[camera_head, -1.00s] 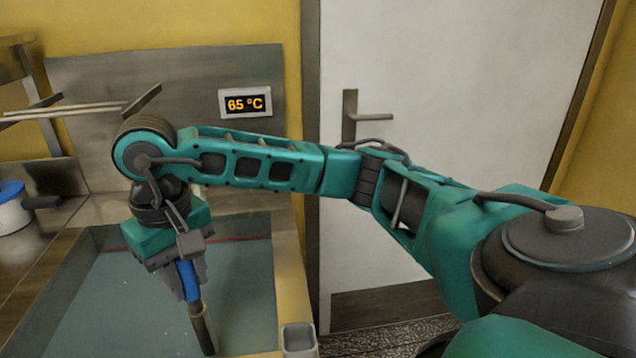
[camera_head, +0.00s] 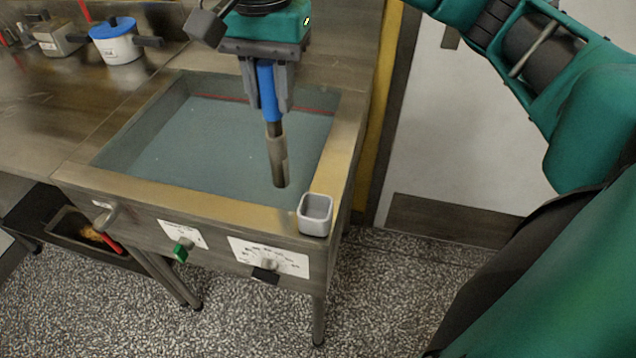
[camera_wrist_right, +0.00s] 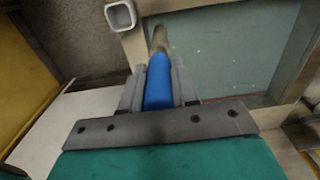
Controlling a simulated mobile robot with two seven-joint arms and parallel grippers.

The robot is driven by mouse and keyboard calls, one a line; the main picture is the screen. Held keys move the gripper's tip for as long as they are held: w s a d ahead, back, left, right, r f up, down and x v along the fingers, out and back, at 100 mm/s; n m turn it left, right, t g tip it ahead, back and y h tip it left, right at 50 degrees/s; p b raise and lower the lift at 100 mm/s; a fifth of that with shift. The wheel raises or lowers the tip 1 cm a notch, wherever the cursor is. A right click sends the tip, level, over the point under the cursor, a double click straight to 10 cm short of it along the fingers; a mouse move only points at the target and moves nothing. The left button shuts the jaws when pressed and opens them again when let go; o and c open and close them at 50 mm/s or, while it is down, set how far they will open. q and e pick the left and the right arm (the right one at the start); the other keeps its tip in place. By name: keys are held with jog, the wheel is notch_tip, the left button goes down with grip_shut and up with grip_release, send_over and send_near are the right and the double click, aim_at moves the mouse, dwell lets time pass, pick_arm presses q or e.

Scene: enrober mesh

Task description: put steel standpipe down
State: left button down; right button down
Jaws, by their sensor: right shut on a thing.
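My right gripper (camera_head: 267,95) is shut on the blue upper part of the steel standpipe (camera_head: 277,160). The pipe hangs nearly upright, its grey-brown lower end pointing down over the right part of the water-filled tank (camera_head: 130,173). Its lower end shows in full, and I cannot tell its exact height over the water. In the right wrist view the blue grip (camera_wrist_right: 158,82) sits between both fingers and the pipe's steel end (camera_wrist_right: 159,40) points away. My left gripper is not in view.
A small grey square cup (camera_head: 315,214) stands on the tank's front right corner. A white pot with a blue lid (camera_head: 116,40) is on the counter at the back left. Knobs and labels (camera_head: 268,256) are on the tank front. Speckled floor lies in front.

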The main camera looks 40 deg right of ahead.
jog(key=s+d+r+m+p, duration=0.1)
jog(key=s+r+m, duration=0.3)
jog(key=r+m, duration=0.75)
jog(key=s+r+m, duration=0.4)
jog(key=r+m, duration=0.2)
jog(key=m, duration=1)
notch_tip(320, 180, down, 20)
jog(key=b, duration=0.4)
jog(key=shift+b, duration=0.35)
jog(key=shift+f, duration=0.15)
jog(key=c, duration=1.3)
grip_release()
jog(key=shift+s+f+b, duration=0.1)
jog(key=shift+b, duration=0.2)
jog(key=o, duration=0.4)
jog(key=shift+o, duration=0.2)
